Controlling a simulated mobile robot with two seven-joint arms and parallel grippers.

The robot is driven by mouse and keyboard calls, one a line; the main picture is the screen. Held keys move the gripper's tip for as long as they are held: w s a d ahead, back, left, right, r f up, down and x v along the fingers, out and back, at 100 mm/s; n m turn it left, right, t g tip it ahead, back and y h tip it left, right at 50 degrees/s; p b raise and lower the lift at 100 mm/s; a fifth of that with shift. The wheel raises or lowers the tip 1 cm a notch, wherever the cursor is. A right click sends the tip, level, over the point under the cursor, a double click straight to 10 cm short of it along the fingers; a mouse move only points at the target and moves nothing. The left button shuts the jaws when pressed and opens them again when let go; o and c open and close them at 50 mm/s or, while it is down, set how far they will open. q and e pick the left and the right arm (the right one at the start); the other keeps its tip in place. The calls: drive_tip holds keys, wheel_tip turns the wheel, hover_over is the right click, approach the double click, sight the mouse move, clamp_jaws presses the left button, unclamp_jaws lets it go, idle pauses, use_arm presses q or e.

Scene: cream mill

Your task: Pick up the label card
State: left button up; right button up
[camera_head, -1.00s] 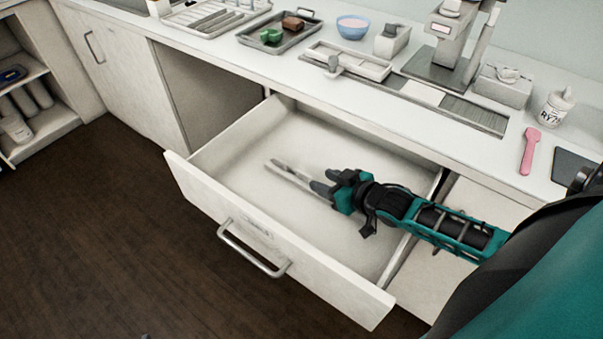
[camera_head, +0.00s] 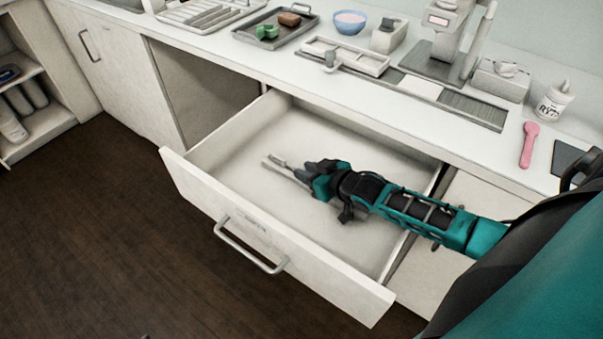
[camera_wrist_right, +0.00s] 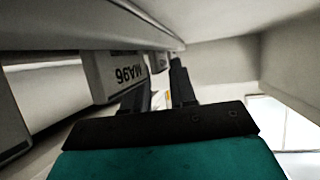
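My right gripper (camera_head: 302,172) reaches into the open drawer (camera_head: 245,145), over a thin pale grey two-pronged object (camera_head: 275,165) on or above its floor. In the right wrist view the two dark fingers of the right gripper (camera_wrist_right: 158,90) are apart. A small white patch with an orange mark (camera_wrist_right: 162,98) shows between them; I cannot tell whether it is the label card or whether it touches a finger. No label card can be made out for sure in the head view. My left gripper is not in view.
The drawer front with its handle (camera_head: 250,250) stands out over the dark floor. A grey block marked MA96 (camera_wrist_right: 110,75) shows in the wrist view.

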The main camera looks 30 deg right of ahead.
clamp_jaws()
